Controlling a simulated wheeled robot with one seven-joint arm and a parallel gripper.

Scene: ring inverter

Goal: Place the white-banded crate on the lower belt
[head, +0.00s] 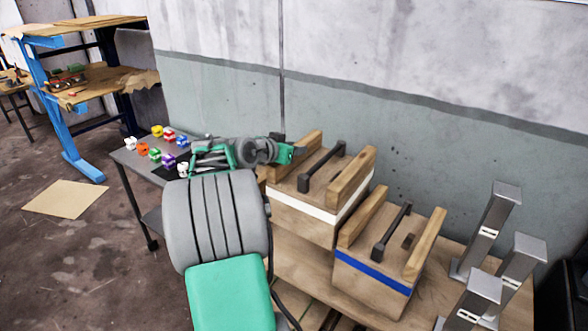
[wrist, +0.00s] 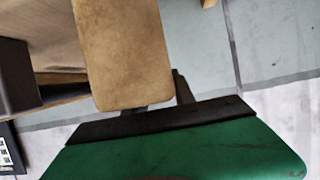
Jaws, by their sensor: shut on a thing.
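The white-banded crate (head: 305,222) is a wooden box with a white stripe, raised side boards and a dark bar handle, at the middle of the head view. My gripper (head: 293,153), green with dark fingers, is at the far left end of its left side board. In the wrist view the fingers are shut on a wooden board (wrist: 122,50), which fits that side board; the fingertips are partly hidden behind it. Wood shows directly below the crate, so I cannot tell whether it is lifted. I cannot make out the lower belt.
A blue-banded crate (head: 372,275) stands close at the right. Several grey metal posts (head: 488,230) stand beyond it. A grey table (head: 128,158) with small coloured blocks is at the left. A wall (head: 430,130) runs close behind the crates.

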